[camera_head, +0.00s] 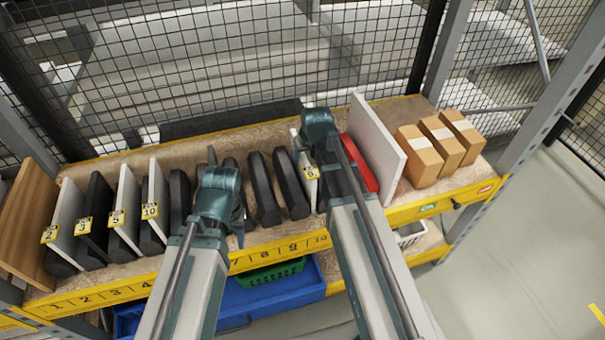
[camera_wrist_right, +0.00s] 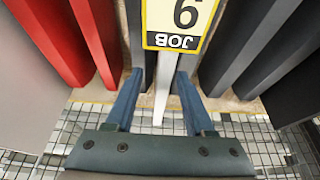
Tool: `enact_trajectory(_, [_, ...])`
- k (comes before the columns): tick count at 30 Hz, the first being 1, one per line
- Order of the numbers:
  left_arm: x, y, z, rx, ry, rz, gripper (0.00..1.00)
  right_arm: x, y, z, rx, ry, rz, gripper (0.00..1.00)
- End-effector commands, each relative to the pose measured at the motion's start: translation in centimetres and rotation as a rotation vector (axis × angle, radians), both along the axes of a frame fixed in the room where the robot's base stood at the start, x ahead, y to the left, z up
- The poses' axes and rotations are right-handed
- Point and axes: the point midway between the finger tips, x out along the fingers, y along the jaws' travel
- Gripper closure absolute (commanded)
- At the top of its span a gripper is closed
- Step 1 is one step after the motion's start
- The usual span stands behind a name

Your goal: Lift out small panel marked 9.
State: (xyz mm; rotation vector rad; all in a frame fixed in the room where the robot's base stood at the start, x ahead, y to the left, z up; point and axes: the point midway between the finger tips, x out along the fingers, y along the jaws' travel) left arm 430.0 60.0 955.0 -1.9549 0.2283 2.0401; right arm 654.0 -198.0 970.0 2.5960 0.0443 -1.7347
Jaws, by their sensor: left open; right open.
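The small white panel marked 9 (camera_head: 309,173) stands upright in the rack, right of the dark separators. In the right wrist view its yellow label (camera_wrist_right: 180,22) appears upside down, with the white panel edge (camera_wrist_right: 163,90) below it. My right gripper (camera_wrist_right: 160,100) is open, with one finger on each side of that edge. I cannot tell whether the fingers touch it. In the head view my right arm hides those fingers. My left gripper (camera_head: 222,185) is over the dark separators left of panel 9; its fingers are mostly hidden, and it is open.
Panels marked 3 (camera_head: 85,224), 5 (camera_head: 118,219) and 10 (camera_head: 150,210) stand at the left. A red separator (camera_head: 360,162) and a large white board (camera_head: 378,140) are right of panel 9. Cardboard boxes (camera_head: 420,155) stand at the right end. Wire mesh closes the back.

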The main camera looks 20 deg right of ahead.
Motion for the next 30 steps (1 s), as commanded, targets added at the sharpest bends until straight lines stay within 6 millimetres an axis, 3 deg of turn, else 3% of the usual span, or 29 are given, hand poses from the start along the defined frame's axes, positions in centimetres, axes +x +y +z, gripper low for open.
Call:
enact_trajectory(15, [0.0,0.0,-4.5,0.0,0.0,0.0,0.5,2.4,0.5,-4.5,0.0,0.0,0.0,0.46])
enact_trajectory(23, [0.0,0.0,-4.5,0.0,0.0,0.0,0.5,2.5,0.5,-4.5,0.0,0.0,0.0,0.46])
enact_trajectory(25, [0.0,0.0,-4.5,0.0,0.0,0.0,0.5,2.5,0.5,-4.5,0.0,0.0,0.0,0.53])
enact_trajectory(30, [0.0,0.0,-4.5,0.0,0.0,0.0,0.5,2.5,0.5,-4.5,0.0,0.0,0.0,0.84])
